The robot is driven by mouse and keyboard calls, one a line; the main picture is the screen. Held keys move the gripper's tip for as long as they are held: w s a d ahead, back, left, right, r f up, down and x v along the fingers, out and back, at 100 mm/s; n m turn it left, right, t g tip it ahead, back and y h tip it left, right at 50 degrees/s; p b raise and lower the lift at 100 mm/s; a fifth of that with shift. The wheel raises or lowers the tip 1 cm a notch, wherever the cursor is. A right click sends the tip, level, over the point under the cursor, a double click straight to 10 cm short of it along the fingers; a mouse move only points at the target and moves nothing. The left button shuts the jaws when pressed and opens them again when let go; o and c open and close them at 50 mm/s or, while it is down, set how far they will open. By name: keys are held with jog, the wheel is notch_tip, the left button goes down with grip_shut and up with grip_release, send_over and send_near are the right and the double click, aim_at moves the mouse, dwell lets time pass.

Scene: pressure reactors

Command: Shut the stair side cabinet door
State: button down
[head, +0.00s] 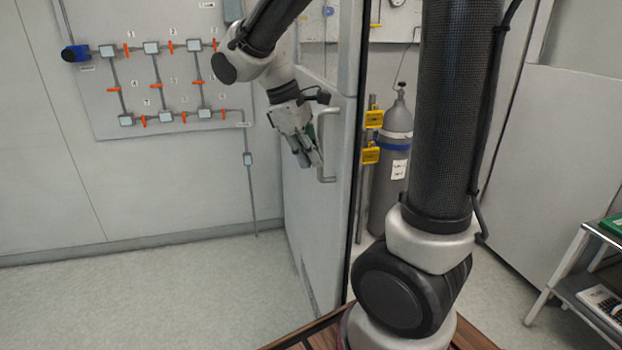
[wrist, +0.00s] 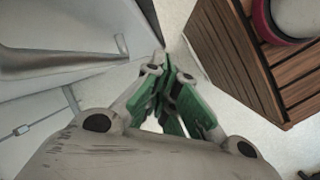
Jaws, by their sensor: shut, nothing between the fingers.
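The cabinet door (head: 344,215) is a tall pale panel in the middle of the head view, seen nearly edge-on and standing open. Its grey bar handle (head: 322,148) is on the door face; the handle also shows at the upper left of the wrist view (wrist: 60,62). My gripper (head: 313,163) is just left of the handle in the head view, pointing down, with its fingers shut and empty. In the wrist view the green-padded fingers (wrist: 172,90) come together to the right of the handle, apart from it. I cannot tell whether the gripper touches the door.
A grey gas cylinder (head: 393,165) and yellow valve tags (head: 372,119) are behind the door. A wall panel with pipes and orange valves (head: 165,85) is at left. A metal cart (head: 580,275) stands at right. The floor (head: 150,300) at left is clear.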

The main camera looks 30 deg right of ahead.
jog(key=w+a+f+n+g+h, duration=0.1)
jog(key=w+a+f+n+h, duration=0.15)
jog(key=w, duration=0.25)
jog(key=w+a+f+n+h, duration=0.1)
jog(key=w+a+n+h, duration=0.1)
jog(key=w+n, duration=0.25)
send_near(331, 186)
notch_tip(331, 186, down, 3)
jog(key=s+d, duration=0.1)
jog(key=d, duration=0.1)
jog(key=shift+s+d+f, duration=0.1)
jog(key=shift+d+f, duration=0.05)
jog(key=shift+d, duration=0.25)
